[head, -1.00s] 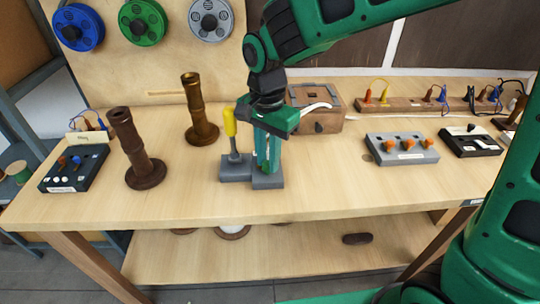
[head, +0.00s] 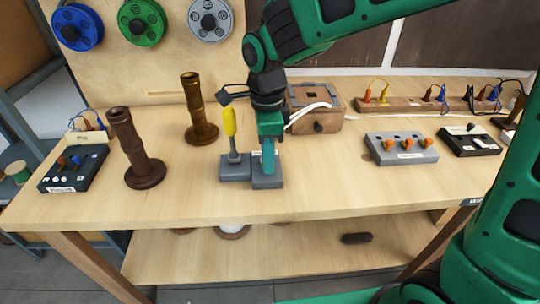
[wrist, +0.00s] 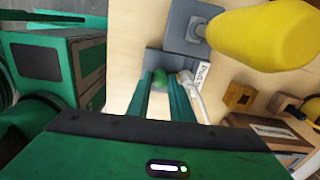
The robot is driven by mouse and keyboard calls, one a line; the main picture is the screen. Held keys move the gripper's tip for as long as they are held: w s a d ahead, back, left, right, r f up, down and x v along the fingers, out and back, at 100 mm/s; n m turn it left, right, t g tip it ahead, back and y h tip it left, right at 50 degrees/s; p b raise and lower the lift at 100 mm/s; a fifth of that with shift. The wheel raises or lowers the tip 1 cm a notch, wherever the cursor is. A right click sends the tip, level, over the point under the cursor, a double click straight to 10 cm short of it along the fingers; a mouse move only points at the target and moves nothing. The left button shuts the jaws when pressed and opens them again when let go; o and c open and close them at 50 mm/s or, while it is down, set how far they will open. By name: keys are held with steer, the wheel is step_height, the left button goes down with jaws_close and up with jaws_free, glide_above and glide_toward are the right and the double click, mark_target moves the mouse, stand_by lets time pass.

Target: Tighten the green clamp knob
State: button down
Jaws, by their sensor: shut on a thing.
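The green clamp knob (wrist: 160,77) shows in the wrist view between my two fingers, on top of a grey block. In the head view the fingers hide it. My gripper (head: 268,172) points straight down at the grey clamp block (head: 268,183) and is shut on the knob. In the wrist view the fingers (wrist: 163,95) lie on either side of the knob. A white cable (wrist: 191,92) runs beside the right finger, close to the knob; I cannot tell whether its end sits in the clamp.
Two brown turned posts (head: 137,150) (head: 199,112) stand further left. A wooden box (head: 316,105) is behind right. The front table area is clear.

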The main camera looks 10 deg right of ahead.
steer(key=shift+w+a+r+m, duration=0.15)
steer(key=shift+w+m, duration=0.1)
steer(key=shift+m, duration=0.15)
steer(key=c, duration=1.8)
jaws_free()
steer(key=shift+c, duration=0.2)
steer(key=shift+s, duration=0.1)
step_height(320, 180, up, 11)
steer(key=shift+f, duration=0.2)
steer(key=shift+d, duration=0.25)
